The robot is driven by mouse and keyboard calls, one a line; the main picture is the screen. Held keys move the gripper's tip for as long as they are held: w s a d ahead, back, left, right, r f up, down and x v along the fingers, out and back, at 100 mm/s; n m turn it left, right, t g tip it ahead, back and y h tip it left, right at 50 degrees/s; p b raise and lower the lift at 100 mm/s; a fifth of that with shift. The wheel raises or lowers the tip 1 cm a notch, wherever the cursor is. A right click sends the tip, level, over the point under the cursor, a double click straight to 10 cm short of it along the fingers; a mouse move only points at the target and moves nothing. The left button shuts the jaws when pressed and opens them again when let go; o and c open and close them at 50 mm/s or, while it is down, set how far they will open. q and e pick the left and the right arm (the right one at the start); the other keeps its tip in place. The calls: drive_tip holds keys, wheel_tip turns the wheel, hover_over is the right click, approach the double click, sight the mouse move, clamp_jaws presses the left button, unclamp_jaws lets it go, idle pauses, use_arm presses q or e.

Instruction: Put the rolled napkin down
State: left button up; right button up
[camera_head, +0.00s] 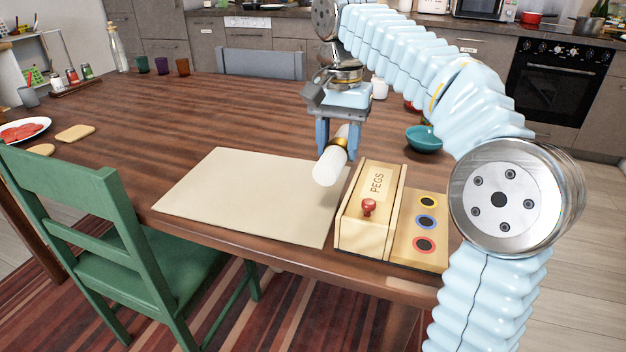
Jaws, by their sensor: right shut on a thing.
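The rolled napkin (329,167) is white with a gold ring around it. My right gripper (337,146) points down and is shut on the napkin, near the ring. The napkin's near end is over the right part of a cream placemat (235,190), close to the pegs box. I cannot tell whether the napkin touches the mat. The placemat is otherwise bare and lies on the brown wooden table (240,110). My left gripper is not in view.
A wooden box marked PEGS (368,225), with a red knob, stands right of the placemat. Beside it is a board with coloured rings (418,232). A teal bowl (424,140) is behind. A green chair (130,230) stands at the front left.

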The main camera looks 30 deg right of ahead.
drive_tip(key=a+f, duration=0.1)
drive_tip(key=w+f, duration=0.1)
drive_tip(key=f, duration=0.1)
drive_tip(key=shift+w+a, duration=0.15)
drive_tip(key=shift+a, duration=0.2)
drive_tip(key=f, duration=0.1)
drive_tip(key=a+f+b, duration=0.1)
drive_tip(key=w+f, duration=0.1)
drive_tip(key=shift+a+f, duration=0.15)
drive_tip(key=shift+f, duration=0.7)
drive_tip(key=o, duration=1.1)
drive_tip(key=shift+f+b, duration=0.1)
drive_tip(key=shift+b, duration=0.2)
wheel_tip(320, 180, up, 12)
drive_tip(key=p, duration=0.4)
